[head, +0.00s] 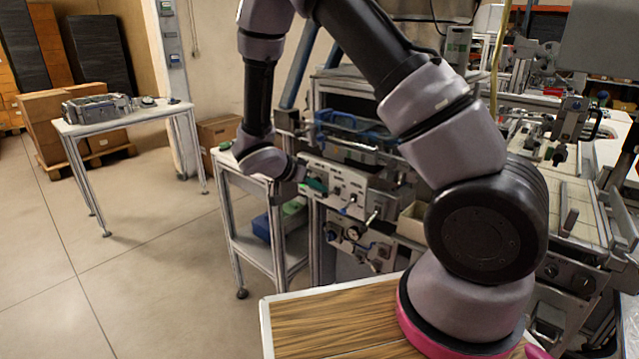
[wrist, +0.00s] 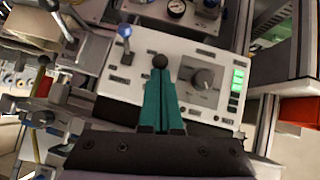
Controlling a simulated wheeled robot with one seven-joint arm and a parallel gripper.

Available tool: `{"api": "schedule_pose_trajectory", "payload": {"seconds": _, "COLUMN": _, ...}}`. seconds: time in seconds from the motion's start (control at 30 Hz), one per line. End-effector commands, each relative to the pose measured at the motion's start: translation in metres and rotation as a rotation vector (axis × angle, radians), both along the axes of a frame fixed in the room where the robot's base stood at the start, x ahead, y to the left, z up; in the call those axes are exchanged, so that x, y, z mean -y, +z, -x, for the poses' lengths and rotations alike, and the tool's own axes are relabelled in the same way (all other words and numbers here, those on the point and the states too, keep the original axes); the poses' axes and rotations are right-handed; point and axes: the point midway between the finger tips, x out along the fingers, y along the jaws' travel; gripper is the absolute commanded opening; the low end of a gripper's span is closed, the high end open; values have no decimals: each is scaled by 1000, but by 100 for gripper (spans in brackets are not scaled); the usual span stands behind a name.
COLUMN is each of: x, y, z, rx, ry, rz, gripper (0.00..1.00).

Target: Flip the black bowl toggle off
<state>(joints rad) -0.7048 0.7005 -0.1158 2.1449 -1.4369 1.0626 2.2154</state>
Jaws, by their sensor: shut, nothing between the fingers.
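A white control panel (wrist: 120,78) fills the middle of the wrist view. The black toggle (wrist: 160,62) on it shows as a round dark knob just past my fingertips; its stem is hidden. My gripper (wrist: 162,84) has its teal fingers shut together with nothing between them. The tips are right at the black toggle in the picture; I cannot tell whether they touch it. In the head view my gripper (head: 318,186) is at the left end of the panel (head: 345,188), and the black toggle cannot be made out there.
A blue-tipped toggle (wrist: 124,31) is to the left of the black one. A grey rotary knob (wrist: 203,79) and a green lit display (wrist: 238,80) are to its right. A gauge (wrist: 176,8) sits beyond the panel. A small cart (head: 262,245) stands beside the machine; open floor lies left.

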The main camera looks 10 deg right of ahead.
Motion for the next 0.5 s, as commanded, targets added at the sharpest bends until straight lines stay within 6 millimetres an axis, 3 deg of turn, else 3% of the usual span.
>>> {"api": "schedule_pose_trajectory", "payload": {"seconds": 0.27, "x": -7, "y": -22, "z": 5, "rx": 129, "ry": 7, "rz": 188, "gripper": 0}}
{"api": "schedule_pose_trajectory", "payload": {"seconds": 0.5, "x": -6, "y": -19, "z": 4, "rx": 126, "ry": 0, "rz": 173, "gripper": 0}}
